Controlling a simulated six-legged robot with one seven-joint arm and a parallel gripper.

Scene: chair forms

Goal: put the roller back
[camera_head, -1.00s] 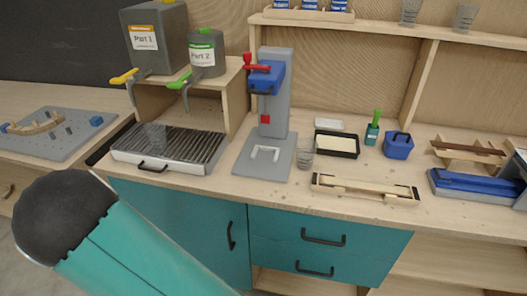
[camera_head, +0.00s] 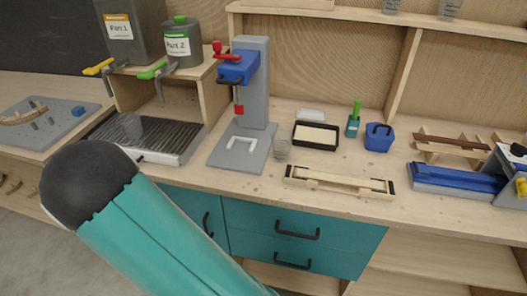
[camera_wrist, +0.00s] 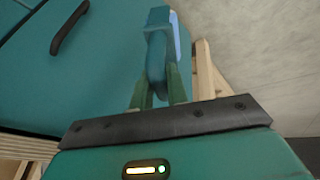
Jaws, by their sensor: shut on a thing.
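My gripper (camera_wrist: 157,88) shows in the wrist view with its dark green fingers shut on a blue-teal thing, which I take to be the roller (camera_wrist: 157,45). It stands up from between the fingers, with a lighter blue strip along its right side. Its far end is hard to make out. The gripper and the roller are not in the head view; only my teal arm with its dark rounded joint shows there. A black tray with a cream pad (camera_head: 315,137) lies on the bench.
A green pot with a green handle (camera_head: 353,122) and a blue caddy (camera_head: 378,137) stand right of the tray. A wooden fixture (camera_head: 338,181) lies along the front edge. Teal drawers (camera_head: 290,235) are below.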

